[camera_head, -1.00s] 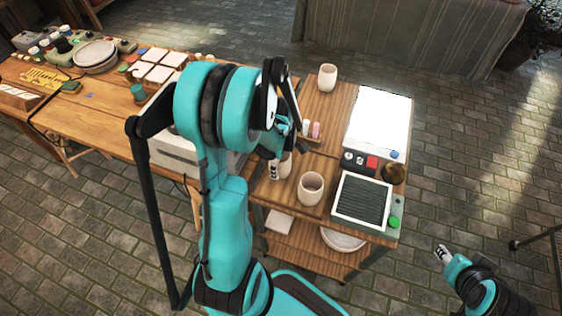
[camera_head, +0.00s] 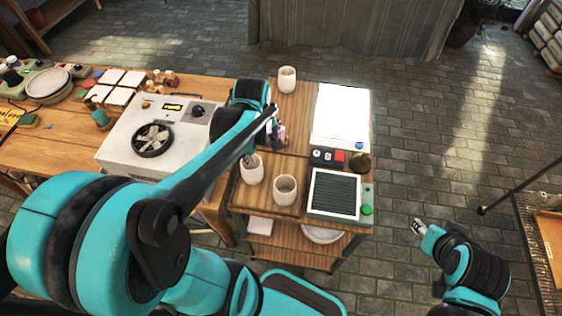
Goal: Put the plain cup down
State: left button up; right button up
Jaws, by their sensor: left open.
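Three pale, undecorated-looking cups stand upright on the wooden bench; I cannot tell which one the task means. One cup (camera_head: 252,173) is at the left edge of the bench's front part, a second cup (camera_head: 285,191) is just right of it, and a third cup (camera_head: 287,80) is at the back. My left gripper (camera_head: 249,159) is open at the rim of the left cup, partly hidden by my arm; I cannot tell whether it touches. My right gripper (camera_head: 418,227) is out over the floor at the right, away from the cups, too small to read.
Right of the cups are a dark-topped device (camera_head: 334,193) with a green button and a bright white panel (camera_head: 341,115). Small bottles (camera_head: 279,133) stand behind the cups. A white machine (camera_head: 160,135) is on the left table. A white dish (camera_head: 321,234) is on the shelf below.

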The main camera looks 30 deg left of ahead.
pick_arm(q)
jog(key=s+d+r+m+t, duration=0.2)
jog(key=d+m, duration=0.4)
jog(key=m, duration=0.1)
jog(key=s+d+r+m+t, duration=0.3)
jog(key=d+m, duration=0.2)
jog(key=m, duration=0.3)
jog(key=shift+s+d+r+m+h, duration=0.2)
jog(key=shift+s+d+m+h, duration=0.1)
jog(key=shift+d, duration=0.1)
notch_tip(320, 180, down, 4)
jog(key=b, duration=0.4)
jog(key=shift+f, duration=0.15)
dwell(0.4)
